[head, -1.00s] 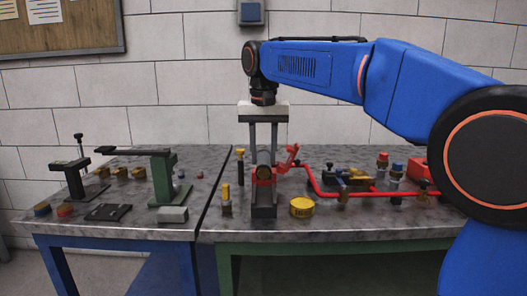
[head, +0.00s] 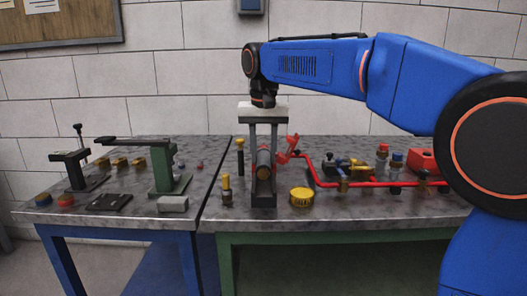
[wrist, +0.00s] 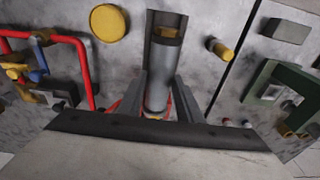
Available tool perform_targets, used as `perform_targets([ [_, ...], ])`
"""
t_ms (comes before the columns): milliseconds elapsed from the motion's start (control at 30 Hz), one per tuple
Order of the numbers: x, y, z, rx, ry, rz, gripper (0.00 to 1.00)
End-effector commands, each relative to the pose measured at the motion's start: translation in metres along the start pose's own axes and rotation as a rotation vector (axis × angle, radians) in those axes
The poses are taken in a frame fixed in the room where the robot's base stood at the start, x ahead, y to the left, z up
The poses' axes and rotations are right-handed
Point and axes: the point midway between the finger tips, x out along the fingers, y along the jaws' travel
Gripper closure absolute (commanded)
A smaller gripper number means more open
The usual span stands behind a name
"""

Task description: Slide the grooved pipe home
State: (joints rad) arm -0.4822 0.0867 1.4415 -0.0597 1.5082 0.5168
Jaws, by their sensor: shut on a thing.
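The grey pipe (wrist: 157,92) lies along a dark grey cradle (wrist: 178,24) in the wrist view. In the head view the pipe (head: 263,160) shows nearly end-on above the dark cradle (head: 264,200). My gripper (head: 264,165) points down from above, its two grey fingers on either side of the pipe and shut on it. In the wrist view a brass-coloured block (wrist: 169,32) sits in the cradle beyond one pipe end. Red and yellow parts show at the other end, partly hidden by my gripper. I cannot tell whether the pipe touches them.
A red pipe run (head: 375,184) with valves spans the bench right of the cradle. A yellow round cap (head: 301,197) stands close to its right, and a brass-and-yellow fitting (head: 227,190) to its left. A green stand (head: 165,170) is on the left bench.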

Motion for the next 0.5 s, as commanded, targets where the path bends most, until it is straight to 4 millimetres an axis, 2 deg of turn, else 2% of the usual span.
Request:
perform_targets([
  [500,0.015,0.0,0.002,0.0,0.001,-0.001,1.0],
])
